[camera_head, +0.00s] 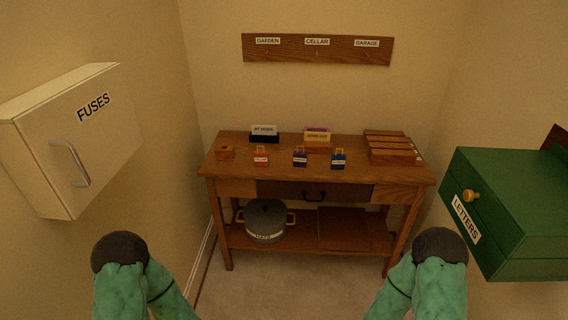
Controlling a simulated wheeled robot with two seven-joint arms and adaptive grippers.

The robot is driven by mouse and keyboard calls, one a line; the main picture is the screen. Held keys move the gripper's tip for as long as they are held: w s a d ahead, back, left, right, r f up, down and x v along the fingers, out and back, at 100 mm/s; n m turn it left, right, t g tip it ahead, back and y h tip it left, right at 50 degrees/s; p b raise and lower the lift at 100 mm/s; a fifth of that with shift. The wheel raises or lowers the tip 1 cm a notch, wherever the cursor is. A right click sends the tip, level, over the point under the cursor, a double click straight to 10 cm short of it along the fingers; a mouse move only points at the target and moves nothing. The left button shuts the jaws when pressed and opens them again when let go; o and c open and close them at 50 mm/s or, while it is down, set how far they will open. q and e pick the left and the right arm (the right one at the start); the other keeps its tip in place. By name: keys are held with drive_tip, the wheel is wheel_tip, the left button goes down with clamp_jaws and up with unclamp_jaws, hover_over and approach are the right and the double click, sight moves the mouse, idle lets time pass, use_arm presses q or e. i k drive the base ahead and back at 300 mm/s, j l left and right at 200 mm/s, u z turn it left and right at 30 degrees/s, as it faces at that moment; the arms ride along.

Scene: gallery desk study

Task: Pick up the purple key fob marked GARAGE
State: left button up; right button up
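A purple key fob (300,158) with a yellow loop on top stands in the middle of a row of three on the wooden desk top. Its white label is too small to read, so I cannot confirm that it says GARAGE. A red fob (261,160) stands to its left and a blue fob (338,162) to its right, each apart from it. Parts of my two teal arms with dark round ends show at the bottom left and bottom right, well short of the desk. Neither of my grippers is visible.
The desk (225,173) also carries a small wooden block, card holders and a slatted tray (392,156). A pot (265,220) sits on its lower shelf. A FUSES cabinet (75,130) juts out left, a green LETTERS box (515,205) right. A labelled rack (318,50) hangs behind.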

sight(299, 158)
drive_tip(key=i+l+u, duration=0.1)
drive_tip(key=u, duration=0.4)
drive_tip(key=i+l+u, duration=0.1)
drive_tip(key=u, duration=0.4)
drive_tip(key=l+u, duration=0.15)
drive_tip(key=u, duration=0.35)
drive_tip(key=i+l, duration=0.05)
